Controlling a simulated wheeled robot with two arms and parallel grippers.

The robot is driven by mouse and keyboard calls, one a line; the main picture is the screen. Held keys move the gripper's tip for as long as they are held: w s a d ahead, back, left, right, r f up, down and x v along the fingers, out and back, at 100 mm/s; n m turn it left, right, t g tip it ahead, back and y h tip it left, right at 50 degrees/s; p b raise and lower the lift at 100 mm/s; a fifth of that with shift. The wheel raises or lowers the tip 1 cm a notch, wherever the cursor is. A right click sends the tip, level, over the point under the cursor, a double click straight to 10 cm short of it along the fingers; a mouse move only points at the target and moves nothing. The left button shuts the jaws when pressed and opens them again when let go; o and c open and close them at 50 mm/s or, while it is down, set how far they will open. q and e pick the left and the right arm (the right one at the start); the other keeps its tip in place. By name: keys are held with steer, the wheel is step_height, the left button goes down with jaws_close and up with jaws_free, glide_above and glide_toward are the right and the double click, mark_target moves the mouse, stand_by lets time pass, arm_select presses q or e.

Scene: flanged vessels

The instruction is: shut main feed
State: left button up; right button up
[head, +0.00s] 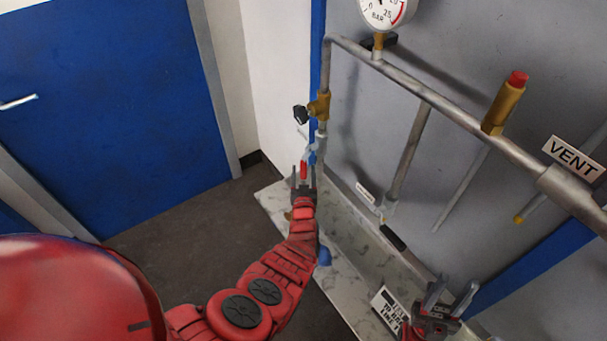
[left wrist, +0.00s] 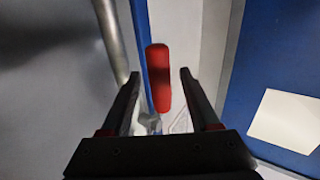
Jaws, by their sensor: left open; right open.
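A red lever handle (head: 303,170) shows at the left end of the pipework, low on the vertical pipe; I cannot read any label naming it the main feed. My left gripper (head: 304,178) is open around this handle. In the left wrist view the red handle (left wrist: 159,80) stands upright between the two open fingers (left wrist: 160,73), with gaps on both sides. The valve body below it is mostly hidden. My right gripper (head: 450,292) is open and empty at the lower right, near a sign.
A brass valve with a black knob (head: 301,114) sits above the left gripper. A gauge (head: 385,12), red-capped brass fitting (head: 505,103) and VENT sign (head: 573,158) are along the upper pipe. A black handle (head: 394,237) and lettered sign (head: 388,309) are lower. Floor (head: 190,230) is clear left.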

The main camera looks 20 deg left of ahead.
arm_select(q)
steer(key=shift+w+a+f, duration=0.1)
steer(key=shift+w+a, duration=0.1)
steer(key=shift+w, duration=0.4)
jaws_close()
stand_by(1.1)
